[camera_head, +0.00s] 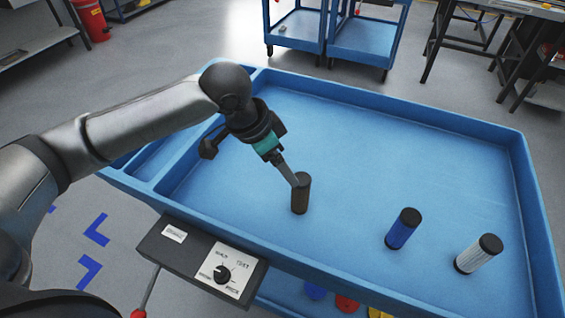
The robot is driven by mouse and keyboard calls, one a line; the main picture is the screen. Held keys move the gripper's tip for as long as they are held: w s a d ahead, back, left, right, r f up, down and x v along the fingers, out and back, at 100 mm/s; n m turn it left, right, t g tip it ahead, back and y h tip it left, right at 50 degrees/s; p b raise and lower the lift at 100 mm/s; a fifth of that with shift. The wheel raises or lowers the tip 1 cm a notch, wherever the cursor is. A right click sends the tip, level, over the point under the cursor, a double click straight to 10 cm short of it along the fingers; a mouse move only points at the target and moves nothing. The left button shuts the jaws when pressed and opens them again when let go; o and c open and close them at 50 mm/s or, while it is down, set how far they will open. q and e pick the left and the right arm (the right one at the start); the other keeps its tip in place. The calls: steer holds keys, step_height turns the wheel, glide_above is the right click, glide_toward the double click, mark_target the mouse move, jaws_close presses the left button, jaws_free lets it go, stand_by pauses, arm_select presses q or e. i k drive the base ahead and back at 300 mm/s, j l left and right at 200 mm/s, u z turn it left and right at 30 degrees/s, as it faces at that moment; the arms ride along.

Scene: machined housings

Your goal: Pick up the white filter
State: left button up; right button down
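The white filter (477,256), a pale ribbed cylinder with a black top cap, stands at the right front of the blue tray cart (440,138). A blue filter (402,231) with a black cap stands to its left. A brown filter (301,197) stands further left, near the middle of the tray. My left gripper (295,181) reaches down at the top of the brown filter, well to the left of the white one. Its fingers overlap in this view, so I cannot tell whether they are open, shut or touching the brown filter. My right gripper is out of view.
The tray has raised rims on its sides. A control box (200,258) with a dial hangs on its front edge. The tray floor behind the filters is clear. Another blue cart (368,40) and dark tables stand beyond; a red bin (91,19) is at the top left.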

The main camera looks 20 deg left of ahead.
mark_target(488, 245)
steer(key=l+z, duration=0.25)
steer(key=l, duration=0.85)
steer(key=l+z, duration=0.25)
steer(key=l, duration=0.85)
